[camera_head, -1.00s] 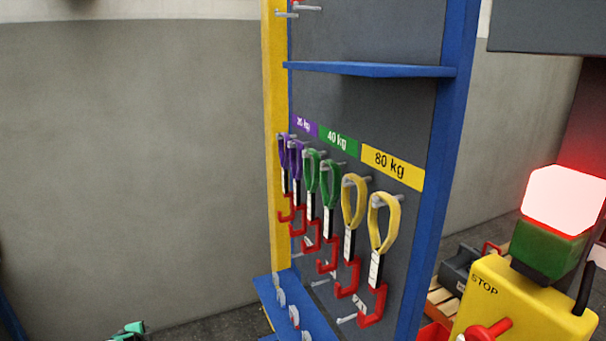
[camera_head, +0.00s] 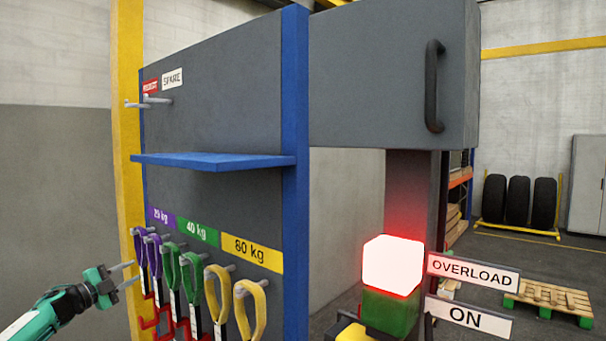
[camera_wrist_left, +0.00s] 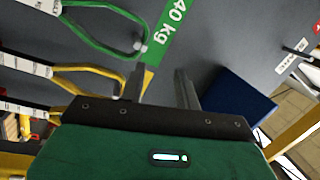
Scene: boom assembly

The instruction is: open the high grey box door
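The high grey box (camera_head: 380,75) is mounted up at the right of the blue post in the head view. Its door has a black vertical handle (camera_head: 434,86) near the right edge and looks closed. My left gripper (camera_head: 129,276) is at the lower left, beside the hanging slings and well below and left of the box. Its two fingers are apart with nothing between them. The wrist view also shows the left gripper (camera_wrist_left: 160,88) open, in front of the grey board. My right gripper is in neither view.
A board with purple, green and yellow slings (camera_head: 250,305) and a blue shelf (camera_head: 215,160) stands between the left gripper and the box. A glowing red lamp (camera_head: 393,265) stands below the box, with OVERLOAD and ON signs (camera_head: 472,273). Tyres (camera_head: 518,202) and a pallet (camera_head: 548,300) are behind.

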